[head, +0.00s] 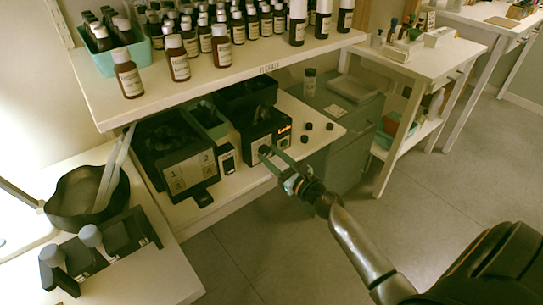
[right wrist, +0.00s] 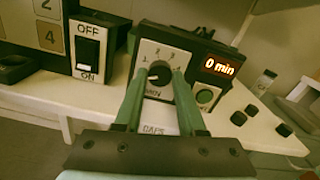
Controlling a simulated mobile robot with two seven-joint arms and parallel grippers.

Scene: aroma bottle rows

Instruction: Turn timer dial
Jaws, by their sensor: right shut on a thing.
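The timer (head: 262,127) is a dark box on the lower shelf, with a lit orange display (right wrist: 218,67) that reads "0 min" in the right wrist view. Its dial (right wrist: 154,72) is a knob on a light plate with numbers around it. My right gripper (right wrist: 160,80) has its two green fingers at the dial, one on each side, and is shut on it. In the head view the right gripper (head: 268,153) reaches the timer's front from the lower right, and its fingertips partly cover the dial. My left gripper is not in view.
An OFF/ON switch (right wrist: 88,52) stands left of the timer. Several small black caps (head: 308,126) lie on the shelf to its right. The upper shelf (head: 240,72) overhangs from behind and carries several brown bottles (head: 220,45). A black bowl (head: 85,195) is at the left.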

